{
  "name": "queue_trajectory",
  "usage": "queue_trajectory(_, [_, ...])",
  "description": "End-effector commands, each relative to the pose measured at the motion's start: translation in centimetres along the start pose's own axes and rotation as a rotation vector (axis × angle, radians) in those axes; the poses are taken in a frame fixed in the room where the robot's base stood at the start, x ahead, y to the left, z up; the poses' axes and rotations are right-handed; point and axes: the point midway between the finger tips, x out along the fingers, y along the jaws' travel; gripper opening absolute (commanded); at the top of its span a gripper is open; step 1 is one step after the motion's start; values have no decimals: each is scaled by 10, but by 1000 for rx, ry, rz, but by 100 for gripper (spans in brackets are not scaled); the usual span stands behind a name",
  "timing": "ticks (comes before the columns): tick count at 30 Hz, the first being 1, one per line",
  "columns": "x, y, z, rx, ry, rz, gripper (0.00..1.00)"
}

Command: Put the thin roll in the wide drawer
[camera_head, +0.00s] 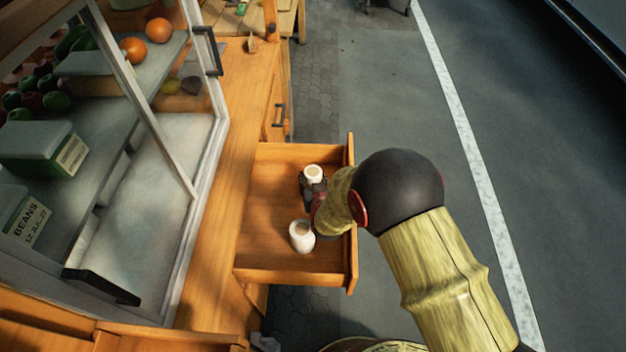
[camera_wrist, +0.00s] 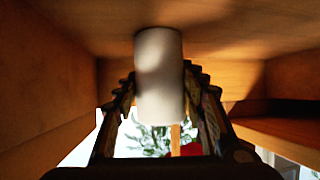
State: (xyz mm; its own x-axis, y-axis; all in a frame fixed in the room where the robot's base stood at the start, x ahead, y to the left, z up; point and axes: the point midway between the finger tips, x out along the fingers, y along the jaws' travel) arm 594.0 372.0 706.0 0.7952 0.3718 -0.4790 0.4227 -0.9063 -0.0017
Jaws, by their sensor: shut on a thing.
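The wide drawer (camera_head: 270,219) is pulled out of the wooden counter and open at the top. The thin white roll (camera_head: 314,171) is upright in the far part of the drawer. My gripper (camera_head: 312,186) reaches in over the drawer's front and is shut on this roll. In the wrist view the roll (camera_wrist: 158,110) is between the two dark fingers (camera_wrist: 158,78), and one end is at or very near the drawer's wood (camera_wrist: 230,45). I cannot tell if it touches. The gripper hides part of the roll in the head view.
A second white roll (camera_head: 302,237), looking a little wider, stands in the near part of the drawer. A glass display case (camera_head: 150,150) with fruit and boxes is at left. Another, closed drawer with a dark handle (camera_head: 279,115) lies beyond. The drawer's left side is clear.

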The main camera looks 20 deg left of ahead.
Motion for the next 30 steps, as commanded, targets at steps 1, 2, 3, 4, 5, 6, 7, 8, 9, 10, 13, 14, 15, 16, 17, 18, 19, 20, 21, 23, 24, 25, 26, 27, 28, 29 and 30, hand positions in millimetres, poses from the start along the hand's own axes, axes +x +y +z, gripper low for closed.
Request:
queue_trajectory(1, [1, 0, 3, 0, 0, 0, 20])
queue_trajectory(2, [1, 0, 3, 0, -1, 0, 42])
queue_trajectory(3, [1, 0, 2, 0, -1, 0, 45])
queue_trajectory(4, [1, 0, 2, 0, -1, 0, 46])
queue_trajectory(5, [1, 0, 2, 0, -1, 0, 48])
queue_trajectory(6, [1, 0, 2, 0, -1, 0, 50])
queue_trajectory(7, [1, 0, 2, 0, -1, 0, 52])
queue_trajectory(8, [1, 0, 2, 0, -1, 0, 54])
queue_trajectory(9, [1, 0, 2, 0, -1, 0, 56])
queue_trajectory(10, [1, 0, 2, 0, -1, 0, 58])
queue_trajectory(13, [1, 0, 2, 0, -1, 0, 60])
queue_trajectory(14, [1, 0, 2, 0, -1, 0, 60])
queue_trajectory(15, [1, 0, 2, 0, -1, 0, 60])
queue_trajectory(16, [1, 0, 2, 0, 0, 0, 60])
queue_trajectory(17, [1, 0, 2, 0, -1, 0, 60])
queue_trajectory(18, [1, 0, 2, 0, -1, 0, 60])
queue_trajectory(19, [1, 0, 2, 0, -1, 0, 60])
queue_trajectory(20, [0, 0, 1, 0, -1, 0, 60])
queue_trajectory(21, [0, 0, 0, 0, 0, 0, 60])
queue_trajectory(23, [-3, 0, -3, 0, -1, 0, 60])
queue_trajectory(24, [-8, 0, -3, 0, -1, 0, 60])
queue_trajectory(25, [-12, 0, -3, 0, -1, -1, 60])
queue_trajectory(26, [-18, 0, -3, -1, -2, -1, 60])
queue_trajectory(27, [-25, -1, -4, -1, -1, -1, 60])
queue_trajectory(28, [-31, -1, -4, -1, -1, -1, 60])
queue_trajectory(29, [-38, 0, -4, -1, -1, -1, 60])
queue_trajectory(30, [-46, -1, -5, 0, -1, -1, 60])
